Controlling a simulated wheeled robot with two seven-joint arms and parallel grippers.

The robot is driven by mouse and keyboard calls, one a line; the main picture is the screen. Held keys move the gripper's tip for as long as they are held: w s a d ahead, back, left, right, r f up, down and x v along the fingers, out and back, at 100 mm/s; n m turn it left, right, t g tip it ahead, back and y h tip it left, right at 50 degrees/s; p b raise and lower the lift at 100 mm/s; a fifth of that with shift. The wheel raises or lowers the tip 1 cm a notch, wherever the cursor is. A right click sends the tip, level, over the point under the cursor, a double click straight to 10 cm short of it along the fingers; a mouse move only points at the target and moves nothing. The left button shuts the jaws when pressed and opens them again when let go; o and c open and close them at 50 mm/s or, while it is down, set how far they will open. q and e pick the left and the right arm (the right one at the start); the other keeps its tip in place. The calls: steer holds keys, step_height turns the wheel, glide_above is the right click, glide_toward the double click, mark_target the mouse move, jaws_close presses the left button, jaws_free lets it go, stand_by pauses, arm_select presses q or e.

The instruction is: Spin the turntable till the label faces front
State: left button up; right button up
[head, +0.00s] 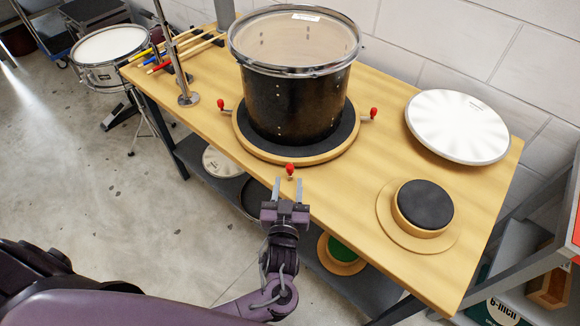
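A black drum (290,105) with a clear head and chrome rim stands upright on the round turntable (252,148), which has a dark top and a wooden edge. A small white label (305,17) shows at the far side of the drumhead; the front of the shell shows no label. Red-tipped pegs stick out from the turntable at the left (220,103), right (373,112) and front (290,168). My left gripper (288,183) is open at the bench's front edge, its fingertips just short of the front peg and on either side of it. My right gripper is out of view.
A white cymbal-like disc (458,126) and a dark practice pad (425,204) lie on the bench (360,205) at right. Drumsticks (188,48) and a metal stand (187,97) are at left. A snare drum (108,46) stands beyond the bench's left end. A lower shelf holds several round items.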

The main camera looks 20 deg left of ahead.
mark_target(290, 172)
arm_select(q)
steer(key=x, duration=0.6)
steer(key=shift+w+p, duration=0.1)
steer(key=shift+p, duration=0.3)
steer(key=shift+c, duration=0.5)
jaws_close()
steer(key=shift+d, duration=0.1)
